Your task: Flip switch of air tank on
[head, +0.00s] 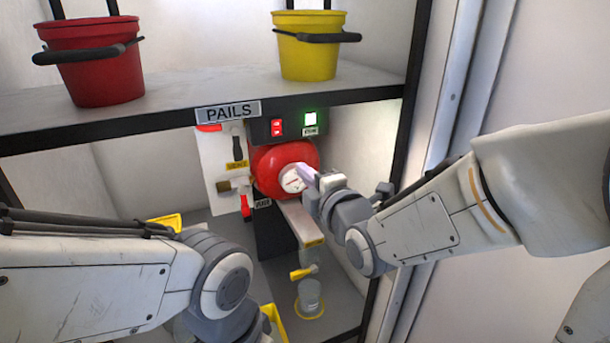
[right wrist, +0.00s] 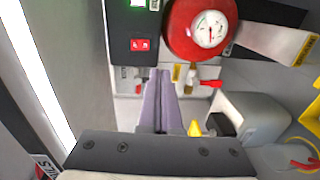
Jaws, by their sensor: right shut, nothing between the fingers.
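The red air tank (head: 268,163) with a round white gauge lies under the shelf; it also shows in the right wrist view (right wrist: 183,35). Above it is a black control box (head: 258,130) with a red rocker switch (head: 277,127) and a lit green square (head: 310,119). The red switch also shows in the right wrist view (right wrist: 140,45). My right gripper (head: 303,171) is in front of the tank, overlapping the gauge's edge. Its purple fingers (right wrist: 159,72) are shut and empty, apart from the switch. My left forearm shows at lower left, but its gripper does not.
A shelf (head: 180,92) labelled PAILS carries a red pail (head: 95,65) and a yellow pail (head: 308,58). A white panel (head: 222,165) with red-handled valves stands left of the tank. A black post (head: 414,90) edges the cabinet on the right.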

